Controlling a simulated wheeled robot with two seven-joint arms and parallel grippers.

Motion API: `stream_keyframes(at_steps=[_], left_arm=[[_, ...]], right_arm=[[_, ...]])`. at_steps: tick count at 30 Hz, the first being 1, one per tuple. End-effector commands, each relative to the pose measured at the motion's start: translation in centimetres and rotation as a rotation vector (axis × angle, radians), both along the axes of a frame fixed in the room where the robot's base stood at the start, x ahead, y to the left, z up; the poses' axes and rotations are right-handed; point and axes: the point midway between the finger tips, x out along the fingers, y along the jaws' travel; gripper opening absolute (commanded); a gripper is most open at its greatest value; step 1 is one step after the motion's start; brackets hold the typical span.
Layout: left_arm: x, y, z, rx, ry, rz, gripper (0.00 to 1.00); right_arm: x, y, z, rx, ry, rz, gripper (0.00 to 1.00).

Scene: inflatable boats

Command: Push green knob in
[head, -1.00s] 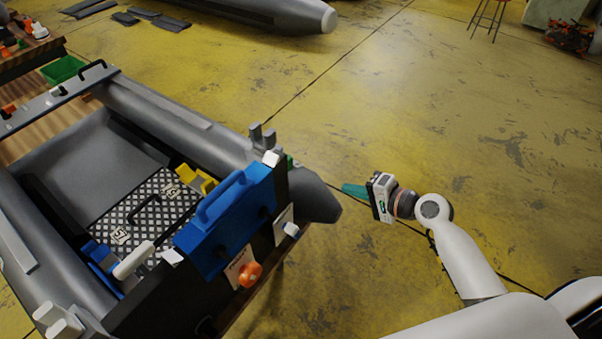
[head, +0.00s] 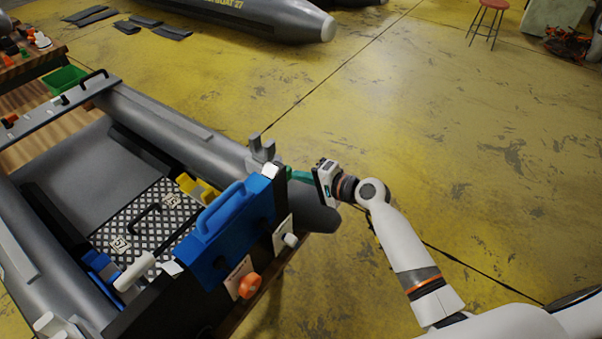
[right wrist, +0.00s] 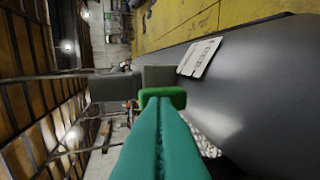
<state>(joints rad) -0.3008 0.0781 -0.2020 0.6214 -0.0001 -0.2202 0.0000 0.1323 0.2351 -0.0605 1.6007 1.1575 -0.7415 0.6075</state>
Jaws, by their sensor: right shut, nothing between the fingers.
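The green knob (right wrist: 165,96) shows in the right wrist view as a bright green block directly beyond my fingertips, beside a grey block. My right gripper (head: 294,175) has teal fingers that are shut with nothing between them. It comes in from the right and points at the knob by the boat's transom. In the right wrist view the shut fingertips (right wrist: 160,104) overlap the knob's lower edge; I cannot tell whether they touch it. In the head view the fingers mostly hide the knob. My left gripper is not in view.
A grey inflatable boat (head: 180,125) fills the left, with a blue handled block (head: 230,225) and an orange knob (head: 250,285) at its transom. A grey upright bracket (head: 262,150) stands near the green knob.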

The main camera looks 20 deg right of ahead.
Motion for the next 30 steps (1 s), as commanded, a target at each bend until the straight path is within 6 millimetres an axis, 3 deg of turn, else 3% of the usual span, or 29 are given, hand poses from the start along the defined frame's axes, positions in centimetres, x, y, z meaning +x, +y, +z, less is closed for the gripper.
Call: stream_keyframes(at_steps=[13,21,30], left_arm=[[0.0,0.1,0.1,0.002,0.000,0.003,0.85],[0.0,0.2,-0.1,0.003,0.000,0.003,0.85],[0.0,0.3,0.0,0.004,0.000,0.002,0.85]], right_arm=[[0.5,0.4,0.0,0.000,0.000,0.000,0.00],[2.4,1.9,0.0,0.000,-0.001,0.001,0.00],[2.3,1.8,0.0,-0.001,0.000,0.001,0.00]])
